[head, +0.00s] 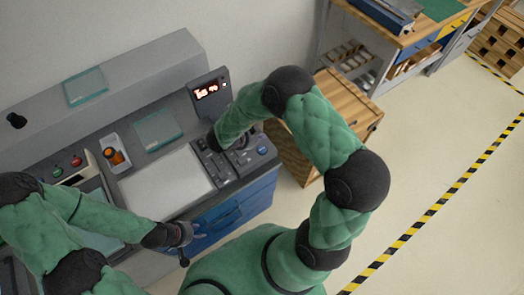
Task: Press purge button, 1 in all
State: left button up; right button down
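A dark control panel (230,181) lies on the grey bench top, with a blue round control (262,150) at its right side and small dark controls around it. I cannot read any label, so I cannot tell which control is the purge button. My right gripper (212,142) points down at the panel's upper left part; its fingertips are mostly hidden, and contact cannot be told. My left gripper (187,234) is in front of the blue drawers, apart from the panel, its fingers too small to read.
A white tray (114,154) with orange-brown items, a green button (57,172) and a red button (76,161) are to the left. A wooden crate (340,115) stands right of the bench. Open floor lies further right.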

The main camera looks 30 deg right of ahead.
aim_at(261, 151)
notch_tip(261, 151, down, 6)
jog(key=b, duration=0.4)
jog(key=shift+r, duration=0.1)
jog(key=shift+f+b, duration=0.4)
jog(key=shift+f, duration=0.15)
dwell(0.8)
jog(key=shift+f, duration=0.3)
jog(key=shift+f, duration=0.35)
dwell(0.8)
dwell(0.3)
jog(key=shift+r+p, duration=0.75)
jog(key=shift+r, duration=0.05)
